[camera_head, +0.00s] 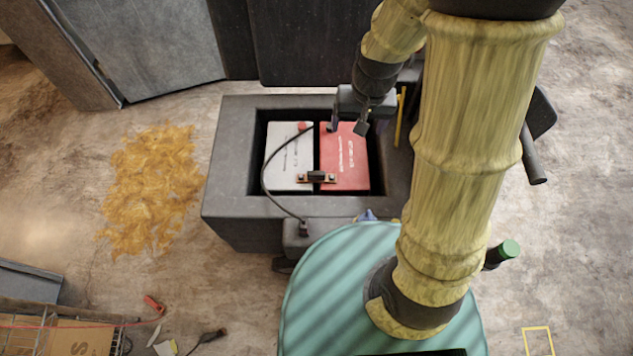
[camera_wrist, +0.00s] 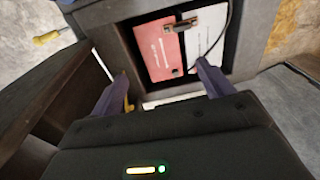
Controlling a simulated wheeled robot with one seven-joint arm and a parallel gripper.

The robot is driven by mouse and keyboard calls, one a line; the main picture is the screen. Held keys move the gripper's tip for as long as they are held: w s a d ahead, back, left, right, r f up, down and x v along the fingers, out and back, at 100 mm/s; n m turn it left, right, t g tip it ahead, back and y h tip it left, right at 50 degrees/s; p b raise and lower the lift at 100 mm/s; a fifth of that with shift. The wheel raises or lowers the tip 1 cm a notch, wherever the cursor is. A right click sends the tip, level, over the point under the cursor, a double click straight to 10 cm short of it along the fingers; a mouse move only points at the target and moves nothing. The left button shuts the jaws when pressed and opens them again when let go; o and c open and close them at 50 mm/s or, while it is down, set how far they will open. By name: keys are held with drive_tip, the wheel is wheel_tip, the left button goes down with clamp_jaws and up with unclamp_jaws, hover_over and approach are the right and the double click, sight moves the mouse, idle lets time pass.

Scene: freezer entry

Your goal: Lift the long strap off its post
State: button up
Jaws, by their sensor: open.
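The long strap (camera_head: 264,172) is a black cable. One end lies at the post by the red cap (camera_head: 302,126) on the far end of the white battery (camera_head: 287,160); the other reaches the box's near edge. In the wrist view the strap (camera_wrist: 231,32) curves beside the white battery (camera_wrist: 208,35). A short link (camera_head: 317,177) bridges the white and red batteries (camera_head: 345,160). My gripper (camera_head: 348,122) is open and empty above the far end of the red battery. In the wrist view its fingers (camera_wrist: 164,85) are spread, the right one near the strap's end.
The dark battery box (camera_head: 225,160) has raised walls around both batteries. A yellow-handled tool (camera_head: 401,115) is at its right. A teal rounded cover (camera_head: 335,270) is in front. Yellow straw-like litter (camera_head: 150,190) lies on the floor at left.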

drive_tip(key=w+a+f+b, duration=0.3)
drive_tip(key=a+f, duration=0.1)
drive_tip(key=f, duration=0.3)
drive_tip(key=w+a+f+g+b, duration=0.1)
drive_tip(key=w+a+f+b, duration=0.1)
drive_tip(key=f, duration=0.5)
drive_tip(key=w+a, duration=0.1)
drive_tip(key=a, duration=0.1)
drive_tip(key=shift+w+a+f+h+b, duration=0.25)
drive_tip(key=shift+a+f+h+b, duration=0.05)
drive_tip(key=shift+a+f+b, duration=0.1)
drive_tip(key=b, duration=0.2)
hover_over(316, 173)
drive_tip(key=f, duration=1.2)
drive_tip(key=shift+w+d+f, duration=0.1)
drive_tip(key=shift+w+d, duration=0.05)
drive_tip(key=shift+w, duration=0.05)
drive_tip(key=shift+s+f+b, duration=0.15)
drive_tip(key=shift+f+b, duration=0.5)
drive_tip(key=shift+f, duration=1.95)
